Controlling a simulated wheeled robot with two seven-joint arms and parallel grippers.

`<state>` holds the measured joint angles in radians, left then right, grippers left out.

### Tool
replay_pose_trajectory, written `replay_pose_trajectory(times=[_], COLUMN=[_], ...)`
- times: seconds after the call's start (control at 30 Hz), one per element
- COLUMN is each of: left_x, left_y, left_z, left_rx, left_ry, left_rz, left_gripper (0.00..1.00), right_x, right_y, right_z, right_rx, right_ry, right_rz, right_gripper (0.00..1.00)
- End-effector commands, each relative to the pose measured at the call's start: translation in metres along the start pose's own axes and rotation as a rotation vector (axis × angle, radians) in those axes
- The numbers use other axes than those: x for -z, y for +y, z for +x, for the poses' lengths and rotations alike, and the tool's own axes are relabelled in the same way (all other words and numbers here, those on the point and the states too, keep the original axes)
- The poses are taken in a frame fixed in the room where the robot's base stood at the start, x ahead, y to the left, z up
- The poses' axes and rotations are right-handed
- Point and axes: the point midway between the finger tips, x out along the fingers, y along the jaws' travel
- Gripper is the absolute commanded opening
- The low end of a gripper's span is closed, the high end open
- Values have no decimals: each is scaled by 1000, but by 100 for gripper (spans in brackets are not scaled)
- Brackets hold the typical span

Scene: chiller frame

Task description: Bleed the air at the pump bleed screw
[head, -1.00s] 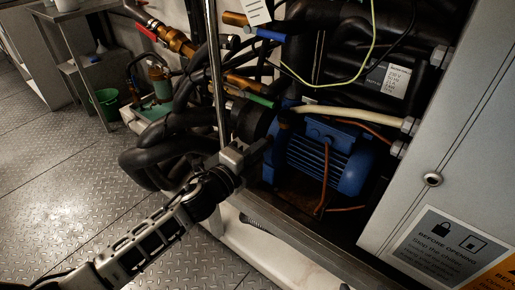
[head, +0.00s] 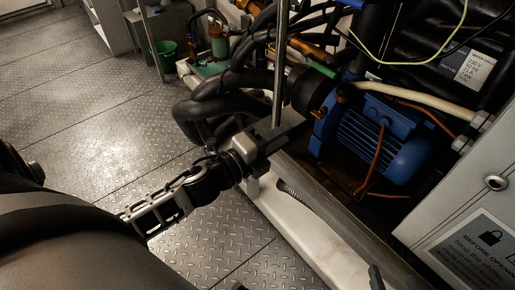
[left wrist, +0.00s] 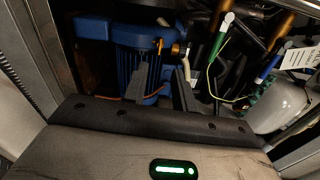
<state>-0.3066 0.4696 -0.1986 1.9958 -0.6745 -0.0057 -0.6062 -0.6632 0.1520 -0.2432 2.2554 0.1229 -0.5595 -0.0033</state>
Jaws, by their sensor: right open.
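The pump's blue motor (head: 375,145) lies in the open frame, with its black pump end (head: 312,92) at its left. A bleed screw cannot be made out for certain in the head view. In the left wrist view, a small brass fitting (left wrist: 177,49) shows beside the blue motor (left wrist: 115,45). My left gripper (head: 285,130) is in front of the frame, left of the motor and apart from it. Its two fingers (left wrist: 160,88) stand apart with nothing seen between them. My right gripper (head: 376,279) shows only as a dark tip at the bottom edge.
A thin metal post (head: 281,60) stands right by my left gripper. Thick black hoses (head: 205,110) bulge out at the left. A grey cabinet panel (head: 475,215) closes off the right. A green bucket (head: 165,47) stands far back; the plated floor (head: 90,110) is clear.

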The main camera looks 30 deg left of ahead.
Motion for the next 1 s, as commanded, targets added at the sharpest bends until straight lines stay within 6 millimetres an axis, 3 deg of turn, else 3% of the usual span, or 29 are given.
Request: replay_pose_trajectory(times=[0.2, 0.4, 1.0], left_x=[0, 0, 0], left_y=[1, 0, -1], left_z=[-42, -60, -62], left_rx=[-3, 0, 1], left_ry=[-2, 0, 0], left_rz=[-1, 0, 1], left_gripper=[27, 27, 27], right_x=[-4, -7, -6], right_y=[0, -1, -1], right_z=[1, 2, 3], right_rx=[2, 4, 5], right_ry=[-11, -17, -15], right_rz=[3, 4, 2], right_gripper=[60, 60, 60])
